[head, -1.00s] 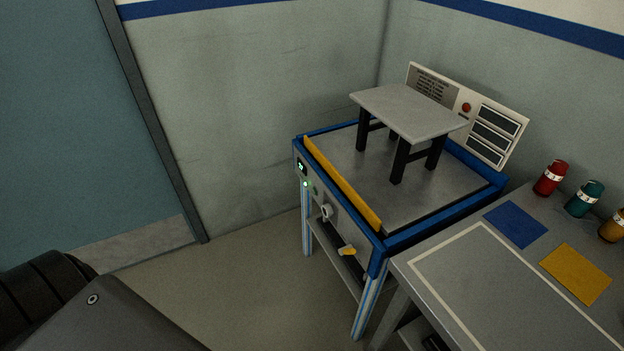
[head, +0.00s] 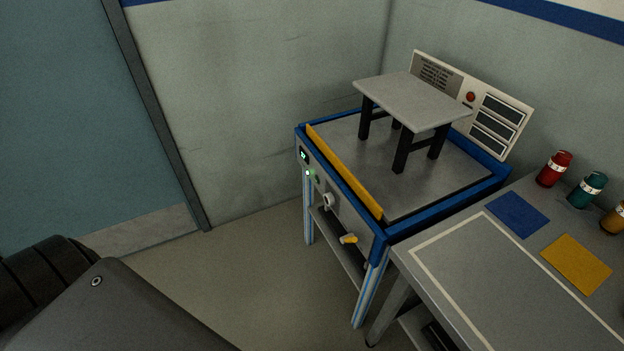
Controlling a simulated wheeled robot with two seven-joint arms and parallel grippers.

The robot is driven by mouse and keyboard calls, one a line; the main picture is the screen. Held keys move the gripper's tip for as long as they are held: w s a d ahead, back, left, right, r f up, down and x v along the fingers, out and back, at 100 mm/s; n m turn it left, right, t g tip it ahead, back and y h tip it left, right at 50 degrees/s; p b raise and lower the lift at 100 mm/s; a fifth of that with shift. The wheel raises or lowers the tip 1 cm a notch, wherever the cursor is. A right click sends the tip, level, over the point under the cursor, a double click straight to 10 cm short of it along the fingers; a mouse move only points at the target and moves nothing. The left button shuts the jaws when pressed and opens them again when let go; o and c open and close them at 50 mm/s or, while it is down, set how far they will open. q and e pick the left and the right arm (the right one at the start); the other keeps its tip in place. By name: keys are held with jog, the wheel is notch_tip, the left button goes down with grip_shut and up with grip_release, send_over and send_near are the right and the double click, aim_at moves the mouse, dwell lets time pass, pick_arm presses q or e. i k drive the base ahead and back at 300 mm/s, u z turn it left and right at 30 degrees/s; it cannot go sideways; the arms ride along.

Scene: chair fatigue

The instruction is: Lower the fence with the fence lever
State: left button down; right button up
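The yellow fence (head: 344,172) is a long bar along the near left edge of the blue-framed test station (head: 440,222). It stands a little above the station's grey top. The fence lever (head: 348,239), with a yellow handle, sticks out from the front panel near its right end, below the fence. A pale round knob (head: 328,200) sits further left on the same panel. Neither gripper is in view. Only dark parts of my own body show at the lower left, well apart from the lever.
A small grey-topped stool (head: 413,100) stands on the station. A panel (head: 490,120) with a red button is behind it. A table (head: 480,270) with bottles and blue and yellow mats adjoins at right. The floor (head: 240,275) left of the station is clear.

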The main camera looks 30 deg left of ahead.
aim_at(350, 238)
jog(key=u, duration=1)
jog(key=k, duration=0.75)
jog(key=z, duration=1.6)
